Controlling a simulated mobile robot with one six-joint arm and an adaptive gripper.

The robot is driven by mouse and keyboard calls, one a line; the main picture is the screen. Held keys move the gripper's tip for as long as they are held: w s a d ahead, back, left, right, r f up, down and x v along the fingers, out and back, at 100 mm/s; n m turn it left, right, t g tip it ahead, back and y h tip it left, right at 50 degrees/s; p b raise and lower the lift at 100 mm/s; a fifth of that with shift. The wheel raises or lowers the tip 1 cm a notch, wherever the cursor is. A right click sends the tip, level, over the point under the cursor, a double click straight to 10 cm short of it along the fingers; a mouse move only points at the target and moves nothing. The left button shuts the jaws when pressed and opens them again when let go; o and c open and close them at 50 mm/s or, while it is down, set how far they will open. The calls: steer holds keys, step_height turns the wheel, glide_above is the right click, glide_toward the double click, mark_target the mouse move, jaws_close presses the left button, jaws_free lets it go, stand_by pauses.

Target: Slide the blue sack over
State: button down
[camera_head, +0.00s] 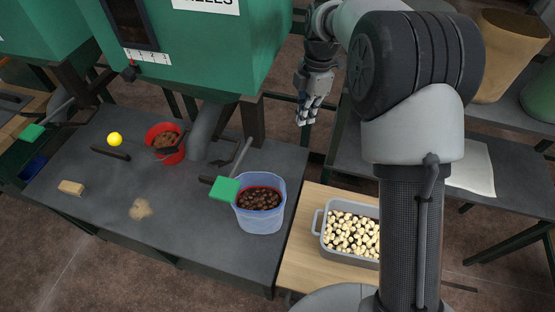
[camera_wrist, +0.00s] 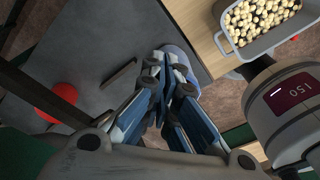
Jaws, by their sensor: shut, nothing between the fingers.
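The blue sack (camera_head: 258,222) is a pale blue, open-topped holder filled with dark brown pieces. It stands upright near the front right corner of the grey table, just right of a green block-like handle (camera_head: 224,189). In the wrist view a part of its blue side (camera_wrist: 183,58) shows beyond my fingers, which hide the rest. My gripper (camera_head: 308,115) is shut and empty. It hangs fingers-down in the air, behind and to the right of the sack and apart from it. It also shows in the wrist view (camera_wrist: 165,82).
A red sack (camera_head: 176,157) with brown contents and a yellow ball (camera_head: 115,139) are farther left on the table (camera_head: 100,205). A grey bin of pale pieces (camera_head: 324,248) stands on a wooden surface to the right. A green machine (camera_head: 200,60) overhangs the back.

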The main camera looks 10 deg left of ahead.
mark_target(272, 199)
steer(key=a+f+n, duration=0.2)
steer(key=f+n, duration=0.1)
steer(key=f, duration=0.7)
steer(key=s+a+f+n+g+b, duration=0.1)
steer(key=a+f+n, duration=0.2)
steer(key=f, duration=0.7)
steer(key=a+f+n+g+b, duration=0.1)
steer(key=f+n, duration=0.3)
steer(key=f, duration=0.6)
steer(key=shift+s+a+f, duration=0.1)
steer(key=shift+s+a, duration=0.15)
steer(key=shift+a, duration=0.45)
steer(key=s, duration=0.3)
steer(key=shift+s+a+f+b, duration=0.1)
steer(key=shift+a+f+b, duration=0.1)
steer(key=shift+f+b, duration=0.15)
steer(key=shift+s, duration=0.5)
steer(key=shift+s+a+p, duration=0.2)
steer(key=shift+s+p, duration=0.15)
steer(key=shift+s, duration=0.7)
